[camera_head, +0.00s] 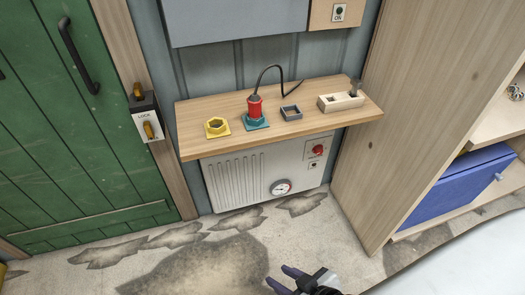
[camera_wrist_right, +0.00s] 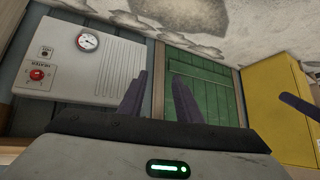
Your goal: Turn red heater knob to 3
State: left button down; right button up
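The red heater knob (camera_head: 318,150) sits on the upper right of the white heater (camera_head: 238,182), below the wooden shelf. The knob also shows in the right wrist view (camera_wrist_right: 37,75), on the heater at the left; its setting is too small to read. A round dial gauge (camera_head: 281,187) is low on the heater front. My right gripper (camera_head: 286,281) is at the bottom of the head view, below and apart from the heater. In the right wrist view its two dark fingers (camera_wrist_right: 160,95) stand apart with nothing between them. My left gripper is not in view.
The wooden shelf (camera_head: 305,122) juts out above the heater and holds a yellow nut-shaped piece (camera_head: 216,126), a red plug-like thing (camera_head: 255,107) with a black cable and a wooden block (camera_head: 340,101). A wooden cabinet (camera_head: 430,110) stands right, a green door (camera_head: 80,120) left. The floor in front is clear.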

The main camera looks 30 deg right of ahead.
aim_at(318, 150)
jog(key=u, duration=0.25)
jog(key=i, duration=1.1)
jog(key=z, duration=1.8)
jog(key=i, duration=0.5)
